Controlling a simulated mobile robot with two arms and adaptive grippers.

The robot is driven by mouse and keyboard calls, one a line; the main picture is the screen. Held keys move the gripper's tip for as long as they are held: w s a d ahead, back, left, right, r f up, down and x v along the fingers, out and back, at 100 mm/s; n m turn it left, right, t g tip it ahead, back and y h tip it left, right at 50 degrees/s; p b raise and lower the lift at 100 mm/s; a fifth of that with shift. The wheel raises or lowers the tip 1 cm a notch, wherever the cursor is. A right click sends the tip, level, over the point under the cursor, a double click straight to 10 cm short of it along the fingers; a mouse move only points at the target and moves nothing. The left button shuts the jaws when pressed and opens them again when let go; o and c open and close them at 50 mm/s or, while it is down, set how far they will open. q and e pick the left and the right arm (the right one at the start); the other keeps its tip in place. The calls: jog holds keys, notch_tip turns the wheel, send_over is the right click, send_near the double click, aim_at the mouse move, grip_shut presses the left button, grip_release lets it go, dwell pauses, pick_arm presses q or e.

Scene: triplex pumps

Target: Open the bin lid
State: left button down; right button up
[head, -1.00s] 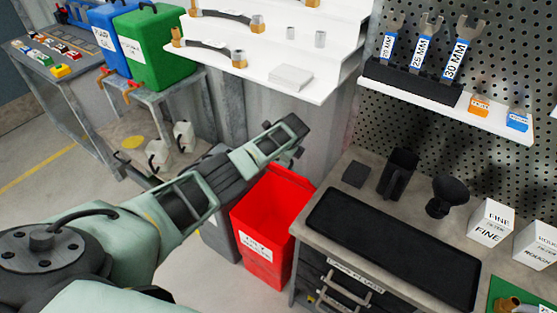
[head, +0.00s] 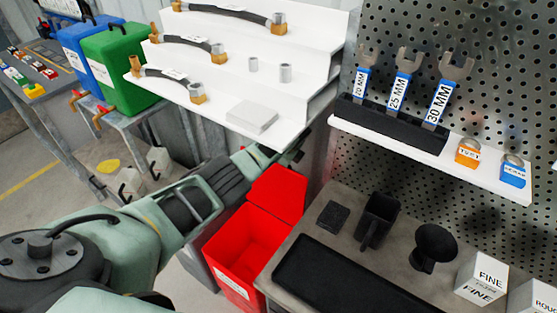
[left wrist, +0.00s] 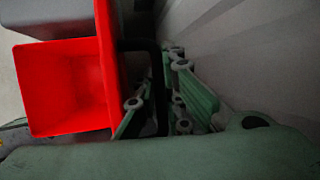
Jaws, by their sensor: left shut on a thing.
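The red bin (head: 232,262) stands open beside the workbench, and I see into its red inside. Its red lid (head: 279,190) is raised at the back, roughly upright. In the left wrist view the bin (left wrist: 65,88) is at the left, with the lid (left wrist: 109,62) seen nearly edge-on. My left gripper (head: 292,152) is behind the lid, partly hidden by my arm and the shelf. In the wrist view its green fingers (left wrist: 158,108) are shut around a dark bar, which looks like the lid's handle (left wrist: 155,62). My right gripper is not in view.
The white stepped shelf (head: 225,105) hangs just above my left gripper. The workbench (head: 335,225) is close on the bin's right. A grey bin (left wrist: 50,15) adjoins the red bin. A wall is close behind the gripper. Green (head: 122,68) and blue containers stand at the back left.

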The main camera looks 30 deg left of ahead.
pick_arm(q)
jog(key=shift+w+d+r+t, duration=0.1)
jog(key=shift+w+r+t, duration=0.25)
jog(key=shift+w, duration=0.45)
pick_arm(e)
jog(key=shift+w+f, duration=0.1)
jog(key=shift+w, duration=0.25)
pick_arm(q)
jog(key=c, duration=2.2)
grip_release()
jog(key=shift+o, duration=0.2)
jog(key=shift+d+f, duration=0.1)
jog(key=shift+f, duration=0.1)
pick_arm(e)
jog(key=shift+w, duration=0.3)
pick_arm(q)
jog(key=shift+s+f, duration=0.1)
jog(key=shift+d+r, duration=0.1)
jog(key=shift+r, duration=0.1)
